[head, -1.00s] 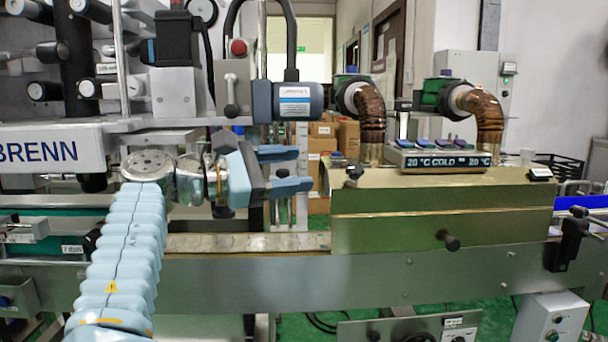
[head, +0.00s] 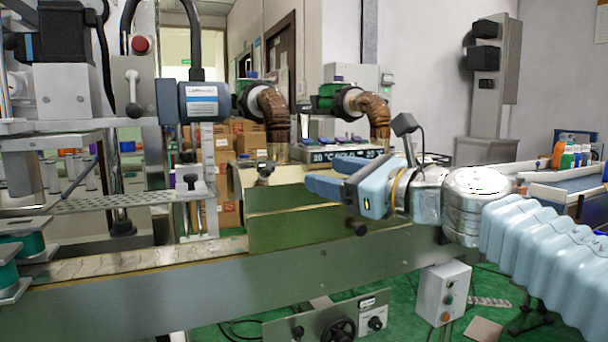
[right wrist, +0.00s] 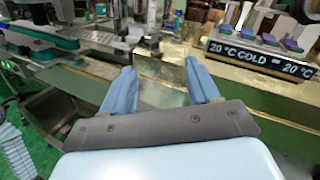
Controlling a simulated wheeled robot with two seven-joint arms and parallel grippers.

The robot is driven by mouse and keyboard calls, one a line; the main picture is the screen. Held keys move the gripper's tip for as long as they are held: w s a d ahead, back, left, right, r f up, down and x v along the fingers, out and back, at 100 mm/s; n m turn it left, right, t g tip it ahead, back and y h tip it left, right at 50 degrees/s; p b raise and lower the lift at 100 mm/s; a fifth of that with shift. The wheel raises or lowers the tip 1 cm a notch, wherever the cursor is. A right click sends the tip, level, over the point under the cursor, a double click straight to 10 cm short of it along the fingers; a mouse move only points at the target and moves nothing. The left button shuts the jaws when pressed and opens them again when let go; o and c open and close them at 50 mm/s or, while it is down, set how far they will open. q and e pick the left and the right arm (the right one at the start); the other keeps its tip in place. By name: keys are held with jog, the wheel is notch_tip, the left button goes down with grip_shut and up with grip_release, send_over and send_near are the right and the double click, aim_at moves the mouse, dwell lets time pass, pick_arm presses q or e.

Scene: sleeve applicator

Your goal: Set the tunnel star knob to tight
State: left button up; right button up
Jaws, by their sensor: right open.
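The brass-coloured tunnel (head: 295,225) stands over the conveyor. A small dark knob (head: 264,171) sits on top near its left end. Another dark knob (head: 356,228) sticks out of its front face. I cannot make out a star shape or a tight mark on either. My right gripper (head: 335,176) comes in from the right and is in front of the tunnel's upper part, above the front knob. It is open, with nothing between its blue fingers, which also show in the right wrist view (right wrist: 160,68). My left gripper is out of view.
Two copper elbow ducts (head: 273,112) and a temperature display (head: 322,155) stand on the tunnel. A blue-grey labelled head (head: 196,102) hangs left of it. The conveyor rail (head: 170,295) runs along the front. A control box (head: 441,293) hangs below at right.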

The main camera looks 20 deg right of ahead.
aim_at(270, 170)
jog(key=shift+n+g+y, duration=0.3)
jog(key=shift+g, duration=0.1)
jog(key=x, duration=0.4)
jog(key=p+x, duration=0.1)
jog(key=x, duration=0.4)
jog(key=f+p+x, duration=0.1)
jog(key=x, duration=0.4)
jog(key=shift+s+a, duration=0.15)
jog(key=shift+a, duration=0.15)
jog(key=c, duration=1)
jog(key=shift+c, duration=0.2)
